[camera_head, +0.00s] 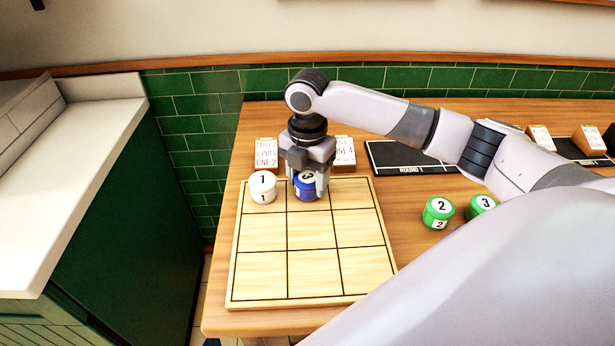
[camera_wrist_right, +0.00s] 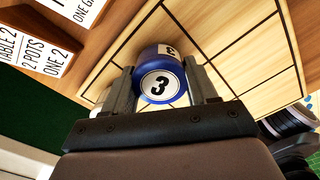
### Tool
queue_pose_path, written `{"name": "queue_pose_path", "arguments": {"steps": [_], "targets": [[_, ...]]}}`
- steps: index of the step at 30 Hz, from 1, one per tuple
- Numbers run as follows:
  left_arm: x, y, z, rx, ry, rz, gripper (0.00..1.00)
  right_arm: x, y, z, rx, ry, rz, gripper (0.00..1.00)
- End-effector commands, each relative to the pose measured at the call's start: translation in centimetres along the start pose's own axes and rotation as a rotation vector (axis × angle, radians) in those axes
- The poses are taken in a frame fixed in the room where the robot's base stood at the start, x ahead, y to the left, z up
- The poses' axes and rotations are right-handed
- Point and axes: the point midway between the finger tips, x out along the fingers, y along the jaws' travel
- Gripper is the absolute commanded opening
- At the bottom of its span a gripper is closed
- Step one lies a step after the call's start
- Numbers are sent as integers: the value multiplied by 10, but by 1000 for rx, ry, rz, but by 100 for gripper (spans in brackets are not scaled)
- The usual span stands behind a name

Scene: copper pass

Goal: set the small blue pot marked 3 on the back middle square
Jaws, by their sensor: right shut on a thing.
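The small blue pot marked 3 (camera_head: 306,186) is at the back middle square of the wooden grid board (camera_head: 268,299). My right gripper (camera_head: 308,184) comes down over it from above and is shut on it. In the right wrist view the blue pot (camera_wrist_right: 160,78) shows between the two fingers of my right gripper (camera_wrist_right: 163,85), with its 3 label facing the camera. I cannot tell whether the pot touches the board or is just above it. My left gripper does not show.
A white pot marked 1 (camera_head: 263,187) stands on the back left square, close to my right gripper. Green pots marked 2 (camera_head: 438,212) and 3 (camera_head: 482,204) stand right of the board. Cards (camera_head: 265,153) and a dark tray (camera_head: 400,156) are behind. The front squares are bare.

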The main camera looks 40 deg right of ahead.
Motion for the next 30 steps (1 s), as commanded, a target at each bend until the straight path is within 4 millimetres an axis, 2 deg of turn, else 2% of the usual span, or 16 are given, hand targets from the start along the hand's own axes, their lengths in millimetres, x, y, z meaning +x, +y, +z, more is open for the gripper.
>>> {"name": "queue_pose_path", "arguments": {"steps": [11, 12, 13, 14, 23, 26, 30], "targets": [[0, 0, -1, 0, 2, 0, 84, 4, 0, 0, 0, 0, 1, 23], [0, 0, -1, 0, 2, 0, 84, 3, 0, 0, 0, 0, 1, 70], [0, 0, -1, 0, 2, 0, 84, 3, 0, 0, 0, 0, 1, 80], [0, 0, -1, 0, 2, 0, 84, 3, 0, 0, 0, 0, 1, 84], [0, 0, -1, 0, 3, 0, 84, 2, 0, 0, -1, 0, 1, 84], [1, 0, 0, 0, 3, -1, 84, -6, 1, 0, -1, 0, 4, 84], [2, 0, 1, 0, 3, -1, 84, -30, 1, 0, -1, -2, 6, 84]]}}
